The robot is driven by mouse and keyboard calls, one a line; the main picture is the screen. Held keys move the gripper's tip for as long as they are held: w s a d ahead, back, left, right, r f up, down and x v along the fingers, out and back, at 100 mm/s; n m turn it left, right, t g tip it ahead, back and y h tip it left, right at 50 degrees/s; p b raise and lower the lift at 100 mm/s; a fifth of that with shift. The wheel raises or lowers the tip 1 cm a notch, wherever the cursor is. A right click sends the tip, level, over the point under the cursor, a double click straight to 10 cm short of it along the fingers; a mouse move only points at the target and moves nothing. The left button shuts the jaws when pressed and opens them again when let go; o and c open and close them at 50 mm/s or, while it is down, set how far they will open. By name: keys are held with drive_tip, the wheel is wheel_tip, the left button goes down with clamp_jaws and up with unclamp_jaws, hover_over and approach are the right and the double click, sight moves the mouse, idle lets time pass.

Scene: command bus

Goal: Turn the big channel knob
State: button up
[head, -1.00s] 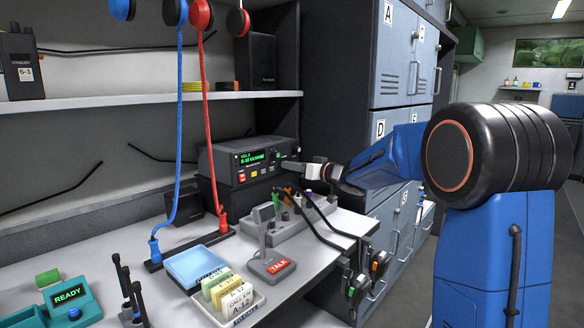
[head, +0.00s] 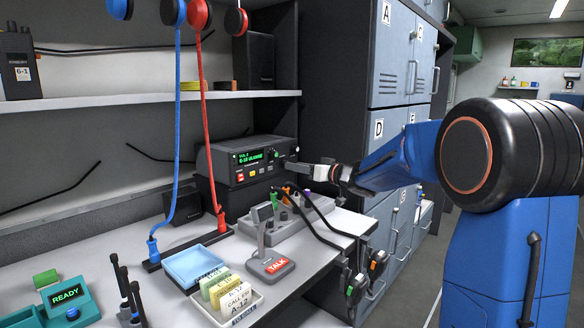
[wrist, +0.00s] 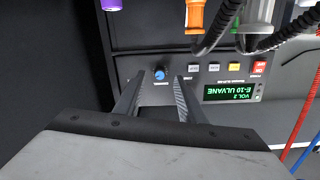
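The radio (head: 244,160) is a dark box at the back of the desk with a green display (head: 257,156). It shows upside down in the wrist view, where the display (wrist: 230,92) reads "VOL 2" and "E-10 ULVANE". A round knob with a blue face (wrist: 160,73) sits on its panel, and its small label is unreadable. My gripper (wrist: 159,76) is open, with one finger on each side of this knob in the picture and gaps on both sides. I cannot tell how far the tips are from the panel. In the head view my gripper (head: 289,164) is at the radio's right end.
A grey panel with coloured plugs (head: 295,215) and black cables stands in front of the radio. A TALK microphone (head: 270,265), a card tray (head: 238,308) and blue and red hanging cords are nearby. Grey lockers (head: 392,90) stand behind my arm.

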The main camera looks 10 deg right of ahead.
drive_tip(key=v, duration=1.3)
drive_tip(key=shift+s+d, duration=0.2)
drive_tip(key=shift+s, duration=0.15)
drive_tip(key=s+d+f+m+h, duration=0.2)
drive_tip(key=s+d+m+h, duration=0.1)
drive_tip(key=s+h, duration=0.35)
drive_tip(key=s+d+f+m+h, duration=0.2)
drive_tip(key=s+d+m+h, duration=0.1)
drive_tip(key=s+h, duration=0.4)
drive_tip(key=s+a+f+g+y, duration=0.1)
drive_tip(key=s+a+f+g, duration=0.2)
drive_tip(key=s, duration=0.6)
drive_tip(key=s+a+f+g+y, duration=0.1)
drive_tip(key=s+a+f+g, duration=0.1)
drive_tip(key=s+f, duration=0.6)
drive_tip(key=s+a+f+n+g+y, duration=0.1)
drive_tip(key=s+a+f+g, duration=0.2)
drive_tip(key=s, duration=0.9)
wheel_tip(320, 180, down, 3)
drive_tip(key=shift+a+f+g, duration=0.1)
drive_tip(key=shift+a+g, duration=0.3)
drive_tip(key=shift+g, duration=0.3)
